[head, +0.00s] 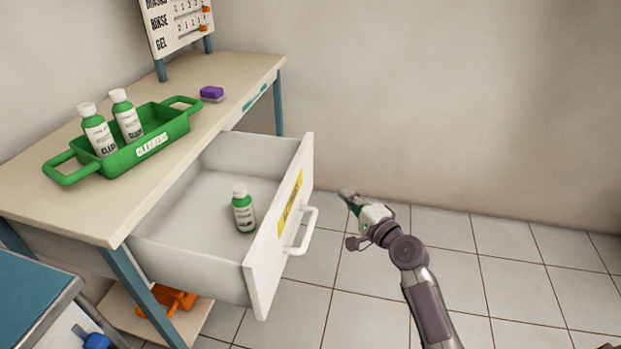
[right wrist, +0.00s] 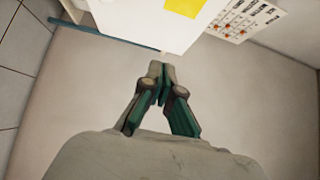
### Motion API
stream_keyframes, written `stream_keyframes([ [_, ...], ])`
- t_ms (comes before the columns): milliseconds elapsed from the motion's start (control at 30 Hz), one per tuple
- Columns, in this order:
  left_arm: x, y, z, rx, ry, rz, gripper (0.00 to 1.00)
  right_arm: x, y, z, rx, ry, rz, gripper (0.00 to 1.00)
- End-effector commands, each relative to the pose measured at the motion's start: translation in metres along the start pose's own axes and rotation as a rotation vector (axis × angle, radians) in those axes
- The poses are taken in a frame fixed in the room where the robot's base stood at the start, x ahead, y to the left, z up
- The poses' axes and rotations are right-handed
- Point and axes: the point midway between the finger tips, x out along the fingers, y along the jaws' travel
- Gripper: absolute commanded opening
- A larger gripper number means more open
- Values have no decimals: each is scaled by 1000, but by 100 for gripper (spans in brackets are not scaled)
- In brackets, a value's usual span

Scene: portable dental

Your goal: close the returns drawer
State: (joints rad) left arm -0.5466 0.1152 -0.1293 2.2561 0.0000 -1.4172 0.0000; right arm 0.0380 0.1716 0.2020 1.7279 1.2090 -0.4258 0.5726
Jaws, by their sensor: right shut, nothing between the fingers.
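The returns drawer (head: 263,276) is pulled out from the table, its white front carrying a yellow label (head: 289,203) and a white handle (head: 304,232). A green bottle with a white cap (head: 243,210) stands inside the drawer. My right gripper (head: 346,195) is to the right of the drawer front, apart from the handle, shut and empty. In the right wrist view its fingers (right wrist: 162,78) are together, with the white drawer front (right wrist: 140,22) and part of its yellow label ahead. My left gripper is not in view.
A green tray (head: 120,172) with two bottles stands on the table (head: 215,92), near a purple sponge (head: 211,93). A sign board stands behind. An orange object (head: 168,301) lies on the lower shelf. A blue-topped unit (head: 30,295) is at lower left. Tiled floor right of the drawer is clear.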

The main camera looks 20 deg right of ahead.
Motion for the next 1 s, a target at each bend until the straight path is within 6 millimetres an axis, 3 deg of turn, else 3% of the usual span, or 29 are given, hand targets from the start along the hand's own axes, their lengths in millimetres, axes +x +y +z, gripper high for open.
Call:
stream_keyframes([
  [367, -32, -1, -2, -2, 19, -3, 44, 81, 1, 0, -2, -1, 0, 0],
  [400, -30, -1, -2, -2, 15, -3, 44, 85, 0, 8, 0, -3, 1, 0],
  [633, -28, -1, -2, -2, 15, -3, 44, 102, 1, 25, -3, 0, 1, 0],
  [1000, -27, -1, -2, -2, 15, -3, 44, 105, 1, 29, -4, 0, 3, 0],
])
